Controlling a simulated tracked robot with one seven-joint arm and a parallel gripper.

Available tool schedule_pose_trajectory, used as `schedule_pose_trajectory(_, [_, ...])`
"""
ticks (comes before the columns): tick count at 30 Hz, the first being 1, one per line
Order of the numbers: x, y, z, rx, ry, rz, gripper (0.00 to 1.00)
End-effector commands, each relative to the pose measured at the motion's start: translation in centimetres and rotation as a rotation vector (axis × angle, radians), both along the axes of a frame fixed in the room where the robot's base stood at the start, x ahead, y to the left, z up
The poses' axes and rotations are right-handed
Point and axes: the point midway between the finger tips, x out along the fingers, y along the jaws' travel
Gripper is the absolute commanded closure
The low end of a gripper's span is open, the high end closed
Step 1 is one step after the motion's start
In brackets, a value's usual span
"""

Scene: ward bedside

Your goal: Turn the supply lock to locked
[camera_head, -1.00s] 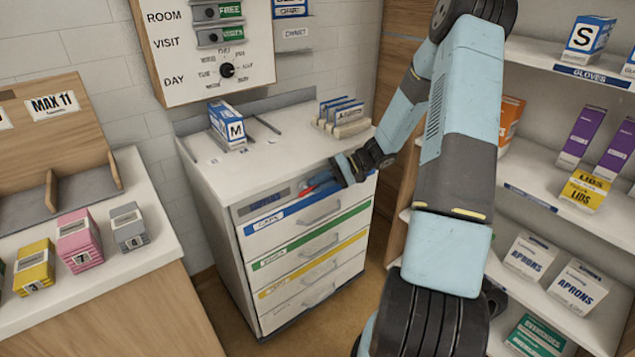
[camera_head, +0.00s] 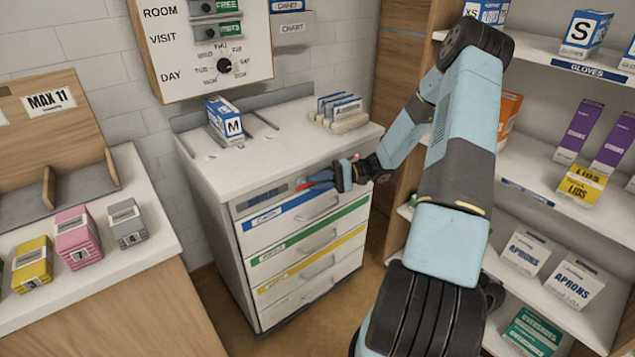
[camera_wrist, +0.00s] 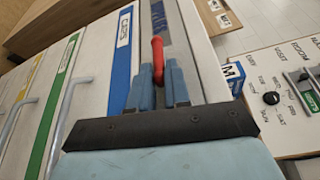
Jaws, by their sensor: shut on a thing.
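The supply lock shows as a red handle (camera_wrist: 158,58) on the top front panel of the white drawer cabinet (camera_head: 215,178). My gripper (camera_wrist: 160,72) is shut on the red handle, with a blue finger on each side of it in the wrist view. In the head view my gripper (camera_head: 335,178) is at the cabinet's upper front edge, and a bit of red shows beside it. A dark label strip (camera_head: 264,197) lies along the panel left of the handle. Its lettering is too small to read, and my fingers hide part of the lock.
Drawers with blue, green and yellow strips (camera_head: 310,240) and bar handles lie below the panel. A blue-white box marked M (camera_head: 226,121) and a card rack (camera_head: 340,115) stand on the cabinet top. Shelves (camera_head: 550,195) with boxes stand close at right.

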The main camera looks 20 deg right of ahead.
Motion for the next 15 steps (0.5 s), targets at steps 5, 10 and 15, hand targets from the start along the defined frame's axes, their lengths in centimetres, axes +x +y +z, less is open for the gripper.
schedule_pose_trajectory(5, [-0.05, -0.03, -0.23, -0.005, 0.002, -0.001, 1.00])
schedule_pose_trajectory(10, [-0.03, -0.04, -0.21, -0.005, 0.002, -0.001, 0.69])
schedule_pose_trajectory(15, [-0.02, -0.04, -0.15, -0.004, 0.001, 0.000, 0.60])
